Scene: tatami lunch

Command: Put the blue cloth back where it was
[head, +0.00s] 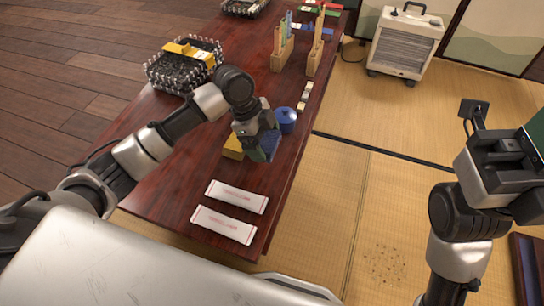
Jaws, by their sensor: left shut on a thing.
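The blue cloth (270,146) is a dark blue piece at the tip of my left gripper (260,146), over the dark red wooden table (185,180). My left gripper is shut on it, and the gripper hides part of it. I cannot tell whether the cloth touches the table. My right gripper (500,160) is at the right edge, above the tatami and away from the table. Its fingertips do not show clearly.
A yellow block (234,147) is just left of the cloth, and a blue lidded pot (286,120) is just behind it. Two white packets (237,196) (224,225) lie at the near end. A heater (405,45) stands on the tatami.

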